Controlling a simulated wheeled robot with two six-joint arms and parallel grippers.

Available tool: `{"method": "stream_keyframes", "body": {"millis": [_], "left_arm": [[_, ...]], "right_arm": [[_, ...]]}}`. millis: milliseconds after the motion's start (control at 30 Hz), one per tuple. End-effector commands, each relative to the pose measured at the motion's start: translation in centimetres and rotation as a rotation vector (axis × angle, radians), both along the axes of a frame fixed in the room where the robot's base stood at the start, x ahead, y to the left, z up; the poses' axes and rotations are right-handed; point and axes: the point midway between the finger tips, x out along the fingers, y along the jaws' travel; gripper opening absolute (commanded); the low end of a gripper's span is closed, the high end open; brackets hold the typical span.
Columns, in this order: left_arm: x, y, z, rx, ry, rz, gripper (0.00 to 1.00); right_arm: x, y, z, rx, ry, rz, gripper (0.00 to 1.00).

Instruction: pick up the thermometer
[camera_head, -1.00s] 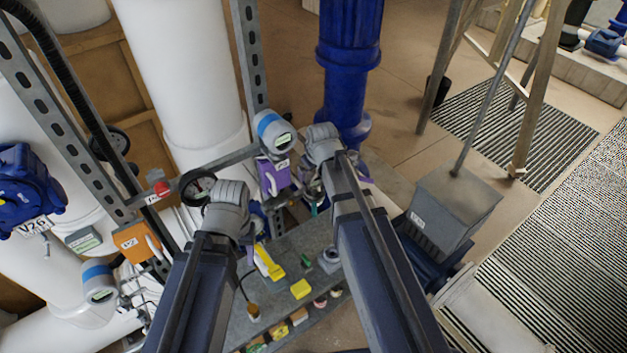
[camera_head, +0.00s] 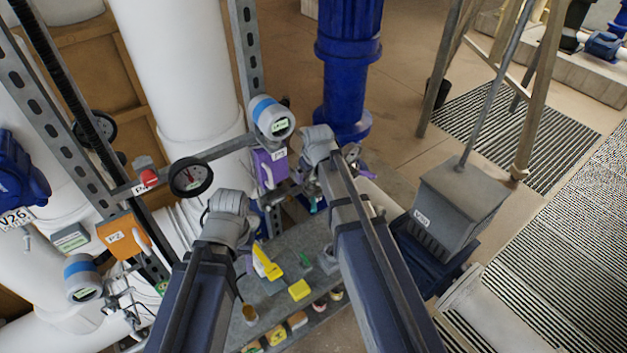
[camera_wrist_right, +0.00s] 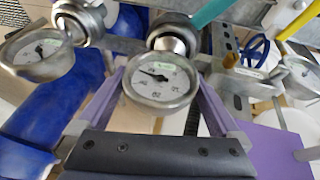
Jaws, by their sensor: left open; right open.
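A round white dial gauge (camera_wrist_right: 160,82) on a metal stem, which looks like a dial thermometer, is in the middle of the right wrist view. A second dial (camera_wrist_right: 38,52) stands left of it; which one the task names I cannot tell for sure. My right gripper (camera_wrist_right: 163,98) is open, its purple fingers on either side of the central dial; whether they touch it I cannot tell. In the head view its wrist (camera_head: 318,145) hides most of that area. My left gripper (camera_head: 241,264) is mostly hidden behind its own wrist, above the bench, with no object visible in it.
A grey bench (camera_head: 285,250) carries a yellow tool (camera_head: 266,262) and a yellow block (camera_head: 299,290). A blue column (camera_head: 346,70) stands behind.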

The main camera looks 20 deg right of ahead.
Motion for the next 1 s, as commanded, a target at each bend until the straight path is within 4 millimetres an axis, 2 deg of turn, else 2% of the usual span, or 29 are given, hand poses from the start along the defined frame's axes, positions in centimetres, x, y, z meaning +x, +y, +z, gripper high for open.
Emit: {"method": "stream_keyframes", "body": {"millis": [167, 633, 1000], "left_arm": [[0.00, 0.00, 0.11, 0.000, 0.000, 0.000, 0.50], [0.00, 0.00, 0.11, 0.000, 0.000, 0.000, 0.50], [-0.01, 0.00, 0.27, 0.000, 0.000, 0.000, 0.50]], "right_arm": [[-0.01, 0.00, 0.11, 0.000, 0.000, 0.000, 1.00], [-0.01, 0.01, 0.10, 0.000, 0.000, 0.000, 0.48], [-0.01, 0.02, 0.27, 0.000, 0.000, 0.000, 0.47]]}}
